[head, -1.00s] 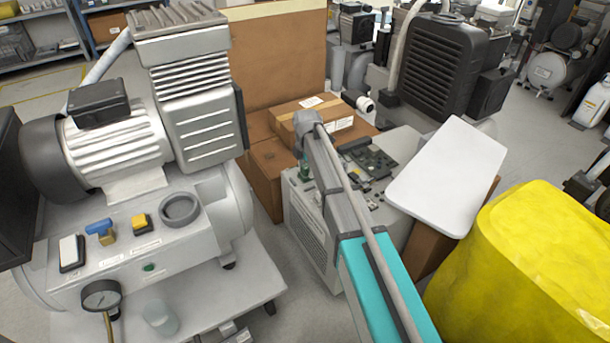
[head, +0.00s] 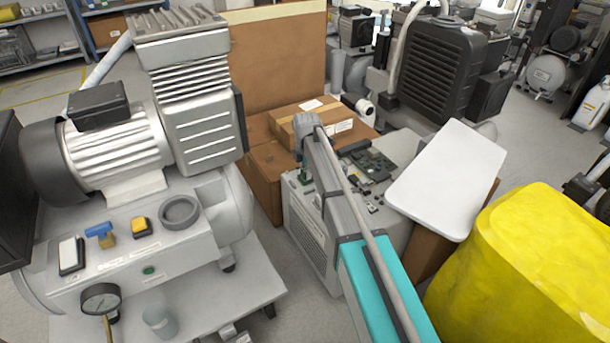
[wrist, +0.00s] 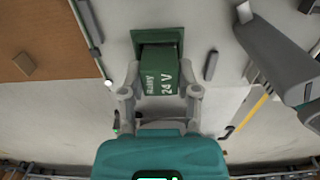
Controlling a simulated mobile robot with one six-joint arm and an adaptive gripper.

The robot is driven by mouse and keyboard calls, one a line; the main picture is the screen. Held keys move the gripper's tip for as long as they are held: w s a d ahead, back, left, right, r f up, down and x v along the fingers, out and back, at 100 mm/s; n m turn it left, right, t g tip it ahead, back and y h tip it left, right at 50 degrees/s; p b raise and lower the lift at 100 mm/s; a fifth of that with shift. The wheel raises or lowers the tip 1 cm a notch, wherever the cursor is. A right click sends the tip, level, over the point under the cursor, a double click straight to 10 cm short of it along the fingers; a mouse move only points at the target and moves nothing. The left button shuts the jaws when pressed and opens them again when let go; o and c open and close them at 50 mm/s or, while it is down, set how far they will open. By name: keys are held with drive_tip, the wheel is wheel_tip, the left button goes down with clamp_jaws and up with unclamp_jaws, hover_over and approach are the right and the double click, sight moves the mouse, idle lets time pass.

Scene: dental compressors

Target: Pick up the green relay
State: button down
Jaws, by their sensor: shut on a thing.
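The green relay (wrist: 160,72), a box marked "24 V" and "Relay", is in the wrist view. My gripper (wrist: 160,92) is shut on it, one grey finger at each side, with the teal gripper body below. The relay's far end meets a darker green part against a pale panel; I cannot tell whether they touch. In the head view, my arm reaches over a grey box (head: 315,235), and the gripper is mostly hidden. A small dark green patch shows beside the arm's end, too small to identify.
A circuit board (head: 372,165) and small parts lie on the grey box. Cardboard boxes (head: 300,125) stand behind. A large compressor (head: 150,170) stands at the left.

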sight(306, 170)
drive_tip(key=shift+r, duration=0.15)
wheel_tip(306, 170, up, 10)
drive_tip(key=p, duration=1)
idle(1.0)
